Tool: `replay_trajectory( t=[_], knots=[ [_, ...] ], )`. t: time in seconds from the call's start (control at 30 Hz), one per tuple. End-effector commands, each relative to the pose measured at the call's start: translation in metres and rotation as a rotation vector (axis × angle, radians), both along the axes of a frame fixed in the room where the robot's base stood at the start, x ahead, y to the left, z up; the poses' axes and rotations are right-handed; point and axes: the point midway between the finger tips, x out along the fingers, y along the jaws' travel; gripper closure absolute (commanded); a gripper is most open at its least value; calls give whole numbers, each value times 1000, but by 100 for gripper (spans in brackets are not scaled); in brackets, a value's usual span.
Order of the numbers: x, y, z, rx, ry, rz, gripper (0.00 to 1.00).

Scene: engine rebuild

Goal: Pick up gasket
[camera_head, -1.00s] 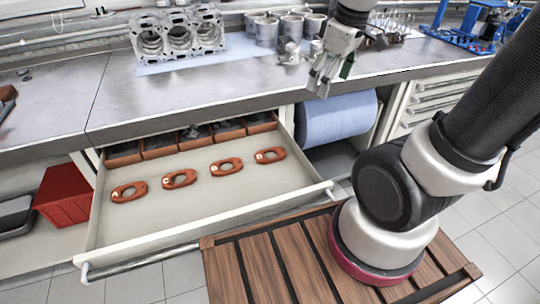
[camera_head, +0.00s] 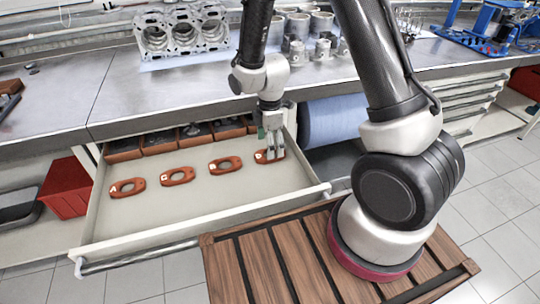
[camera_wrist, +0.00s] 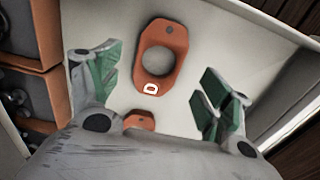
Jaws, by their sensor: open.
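Several orange-red gaskets lie in a row in the open drawer (camera_head: 215,205). Each is flat with a large central hole and a white letter tag. They are gasket A (camera_head: 127,188), a second gasket (camera_head: 178,176), a third gasket (camera_head: 226,165) and the rightmost gasket (camera_head: 270,156). My gripper (camera_head: 273,155) is over the rightmost one and partly hides it. In the wrist view, gasket D (camera_wrist: 176,71) lies ahead between the open green-padded fingers, with a gap on both sides. Part of another gasket (camera_wrist: 139,118) shows nearer the palm.
Several orange-edged bins (camera_head: 160,144) with dark parts line the drawer's back. A blue roll (camera_head: 335,121) sits right of the drawer. The metal bench (camera_head: 115,100) above carries an engine block (camera_head: 182,30) and cylindrical parts. A red bin (camera_head: 66,188) stands at left.

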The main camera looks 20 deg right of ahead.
Motion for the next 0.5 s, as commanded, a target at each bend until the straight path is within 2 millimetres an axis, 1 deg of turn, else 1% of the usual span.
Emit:
replay_trajectory(
  t=[0.03,0.1,0.2,0.3,0.47,0.5],
  knots=[
    [1,-1,-10,-2,4,-1,21],
    [2,-1,-20,-2,4,-1,21],
    [2,0,-30,-1,3,-1,21],
    [2,0,-34,0,1,-1,21],
    [2,0,-33,0,1,-2,21],
    [2,0,-33,0,1,-2,27]
  ],
)
